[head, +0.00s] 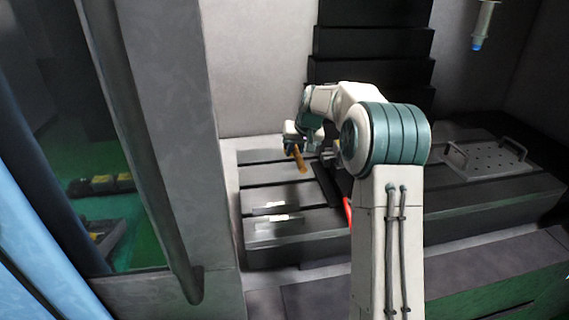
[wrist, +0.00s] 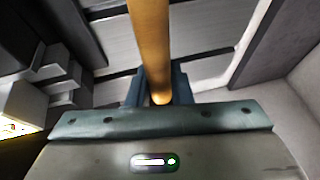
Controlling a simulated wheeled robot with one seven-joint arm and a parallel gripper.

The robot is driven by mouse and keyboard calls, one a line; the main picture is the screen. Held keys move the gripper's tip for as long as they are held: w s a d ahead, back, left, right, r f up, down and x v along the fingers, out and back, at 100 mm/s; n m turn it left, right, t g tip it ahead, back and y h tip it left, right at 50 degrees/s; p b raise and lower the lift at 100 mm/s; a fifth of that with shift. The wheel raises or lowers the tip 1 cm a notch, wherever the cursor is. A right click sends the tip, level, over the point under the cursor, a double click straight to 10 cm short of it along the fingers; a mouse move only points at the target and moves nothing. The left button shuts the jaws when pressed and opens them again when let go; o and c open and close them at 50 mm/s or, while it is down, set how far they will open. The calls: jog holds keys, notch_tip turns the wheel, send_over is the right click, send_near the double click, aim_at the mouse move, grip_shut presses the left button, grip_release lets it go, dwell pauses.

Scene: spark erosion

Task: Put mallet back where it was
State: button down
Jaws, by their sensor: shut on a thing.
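My gripper (head: 297,147) is above the left part of the slotted machine table. It is shut on the mallet, whose brown wooden handle (head: 301,162) slants down and to the right from the fingers in the head view. In the wrist view the handle (wrist: 150,40) runs from the top edge down to between the two fingers (wrist: 158,95). The mallet's head is not clearly seen in either view. My own arm hides the middle of the table in the head view.
The slotted table (head: 262,172) has two small shiny pieces (head: 269,207) near its front left. A perforated plate with handles (head: 487,160) lies at the right. A red thing (head: 347,211) shows partly beside my arm. A nozzle (head: 482,25) hangs at upper right. A grey door frame (head: 165,150) stands left.

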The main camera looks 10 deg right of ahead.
jog(key=a, duration=0.1)
jog(key=w+a+f, duration=0.1)
jog(key=shift+a+f, duration=0.3)
jog(key=shift+a, duration=0.1)
jog(key=shift+f+p, duration=0.4)
jog(key=shift+f, duration=1.6)
jog(key=shift+f, duration=0.1)
jog(key=c, duration=1.3)
grip_release()
jog(key=shift+f, duration=0.1)
